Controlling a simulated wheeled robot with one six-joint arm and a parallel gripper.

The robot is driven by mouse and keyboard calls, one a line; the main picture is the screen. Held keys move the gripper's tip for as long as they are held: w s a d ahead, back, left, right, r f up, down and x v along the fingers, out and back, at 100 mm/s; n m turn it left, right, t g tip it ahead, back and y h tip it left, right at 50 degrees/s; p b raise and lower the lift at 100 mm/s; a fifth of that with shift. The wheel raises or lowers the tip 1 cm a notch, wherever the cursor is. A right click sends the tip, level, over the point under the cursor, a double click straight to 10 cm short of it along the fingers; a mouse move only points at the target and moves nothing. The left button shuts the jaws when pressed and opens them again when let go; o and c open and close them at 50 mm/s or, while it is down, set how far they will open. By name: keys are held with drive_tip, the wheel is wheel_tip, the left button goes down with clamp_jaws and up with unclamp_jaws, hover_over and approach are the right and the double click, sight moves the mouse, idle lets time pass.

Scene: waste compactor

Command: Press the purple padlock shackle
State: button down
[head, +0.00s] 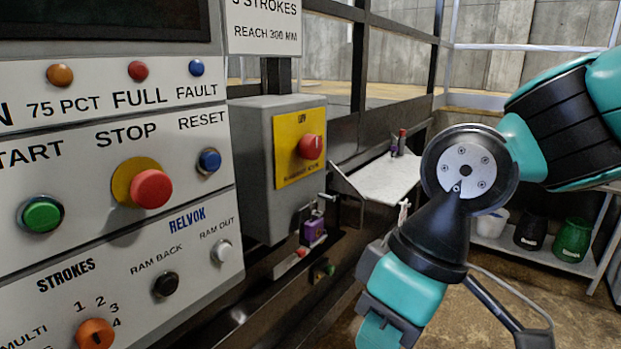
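The purple padlock (313,229) is small and sits below the grey switch box, near the middle of the view. Its thin shackle (318,208) shows at the top of the body, but it is too small to tell whether it is open or closed. My teal and black arm comes in from the right and bends down to the right of the padlock, with a clear gap between them. My gripper's fingers cannot be made out in this view.
The grey switch box (262,165) has a red knob (311,146) on a yellow plate. A button panel (100,190) fills the left. A pale sloping shelf (378,183) juts out behind the padlock. Containers (532,229) stand on a low rack at right.

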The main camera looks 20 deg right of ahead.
drive_tip(key=w+d+r+t+b, duration=0.1)
drive_tip(key=w+d+r+t, duration=0.2)
drive_tip(key=w, duration=0.9)
drive_tip(key=w+d+r+t+y+b, duration=0.1)
drive_tip(key=w+d+r+t, duration=0.3)
drive_tip(key=w, duration=0.9)
wheel_tip(320, 180, up, 2)
drive_tip(key=shift+d+r+b, duration=0.2)
drive_tip(key=shift+d+b, duration=0.15)
drive_tip(key=shift+d, duration=0.5)
drive_tip(key=p+x, duration=0.2)
drive_tip(key=x, duration=0.8)
drive_tip(key=shift+w, duration=0.15)
